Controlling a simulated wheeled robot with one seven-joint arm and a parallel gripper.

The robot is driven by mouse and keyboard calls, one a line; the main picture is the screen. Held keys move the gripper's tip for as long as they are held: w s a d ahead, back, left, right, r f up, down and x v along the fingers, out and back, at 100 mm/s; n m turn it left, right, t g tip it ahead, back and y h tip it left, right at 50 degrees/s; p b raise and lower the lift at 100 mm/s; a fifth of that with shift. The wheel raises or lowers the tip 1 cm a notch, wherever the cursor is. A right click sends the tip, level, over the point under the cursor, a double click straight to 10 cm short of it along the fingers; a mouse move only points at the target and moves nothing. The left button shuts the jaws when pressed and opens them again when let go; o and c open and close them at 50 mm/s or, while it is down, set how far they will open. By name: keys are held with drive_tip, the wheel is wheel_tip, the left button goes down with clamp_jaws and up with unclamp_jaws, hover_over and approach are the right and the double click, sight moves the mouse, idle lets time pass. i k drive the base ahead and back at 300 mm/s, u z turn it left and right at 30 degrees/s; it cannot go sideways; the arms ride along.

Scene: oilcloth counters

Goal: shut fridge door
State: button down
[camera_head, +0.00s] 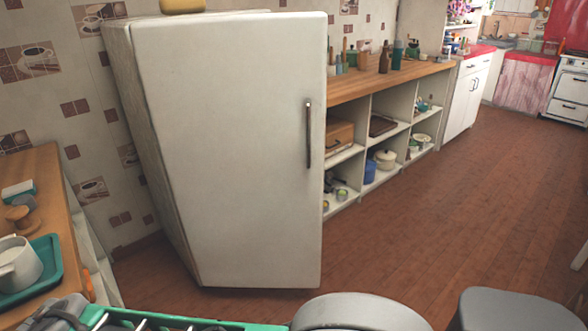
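The white fridge door (235,150) fills the middle left of the head view, with a dark vertical handle (308,134) near its right edge. The fridge body (150,130) shows as a narrow side strip left of the door. The door's right part seems to reach past the body's top, so it looks ajar. The opening and the inside are hidden behind the door, and I cannot tell how wide the gap is. My gripper is not in view.
A wooden counter (352,86) over open shelves with pots runs behind the fridge to the right. Another wooden counter (50,160) with a teal tray (42,272) stands at the left. A green rack (180,321) is at the bottom. Brown floor (440,220) is clear at the right.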

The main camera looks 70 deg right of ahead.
sight(236, 103)
drive_tip(key=u, duration=0.25)
drive_tip(key=k, duration=0.95)
drive_tip(key=z, duration=1.05)
drive_tip(key=i, duration=0.45)
drive_tip(key=u, duration=0.15)
